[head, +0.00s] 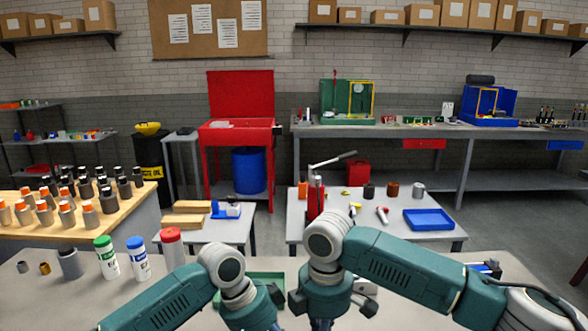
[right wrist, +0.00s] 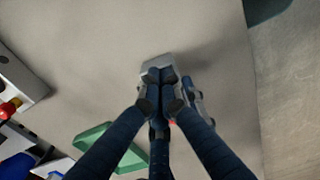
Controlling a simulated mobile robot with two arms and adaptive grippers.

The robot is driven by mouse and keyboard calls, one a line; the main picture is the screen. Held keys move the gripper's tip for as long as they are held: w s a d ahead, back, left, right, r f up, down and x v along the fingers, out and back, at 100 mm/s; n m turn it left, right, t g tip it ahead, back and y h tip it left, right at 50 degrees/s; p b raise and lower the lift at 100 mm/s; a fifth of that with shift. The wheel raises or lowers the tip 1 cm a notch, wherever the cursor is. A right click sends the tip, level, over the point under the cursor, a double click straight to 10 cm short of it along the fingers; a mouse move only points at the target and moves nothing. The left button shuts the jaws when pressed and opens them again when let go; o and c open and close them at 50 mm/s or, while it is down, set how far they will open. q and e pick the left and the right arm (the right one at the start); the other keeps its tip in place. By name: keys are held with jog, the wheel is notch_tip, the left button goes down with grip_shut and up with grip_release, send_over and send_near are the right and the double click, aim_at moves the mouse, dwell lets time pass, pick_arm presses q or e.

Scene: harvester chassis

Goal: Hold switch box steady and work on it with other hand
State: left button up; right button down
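A small light grey box, apparently the switch box (right wrist: 158,63), shows in the right wrist view just beyond my right gripper's fingertips. My right gripper (right wrist: 159,76) has its fingers together over the near side of the box. I cannot tell whether they touch it or grip any part. A grey-blue piece (right wrist: 194,98) shows beside the fingers, partly hidden. In the head view my right gripper (head: 320,323) and my left gripper (head: 276,324) are low at the bottom edge, close together. The left fingers are mostly cut off, so their state is hidden.
A green tray (right wrist: 103,142) lies on the near table, left of the fingers in the right wrist view. Bottles with green (head: 106,258), blue (head: 138,257) and red (head: 171,248) caps stand at the table's left. Blue and white parts (head: 487,267) lie at its right.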

jog(key=shift+w+d+f, duration=0.2)
jog(key=shift+w+f, duration=0.1)
jog(key=shift+f, duration=0.2)
jog(key=shift+w, duration=0.4)
jog(key=shift+w+d, duration=0.15)
jog(key=shift+d, duration=0.15)
jog(key=shift+w+r, duration=0.1)
jog(key=shift+r, duration=0.2)
notch_tip(320, 180, up, 6)
jog(key=shift+f, duration=0.15)
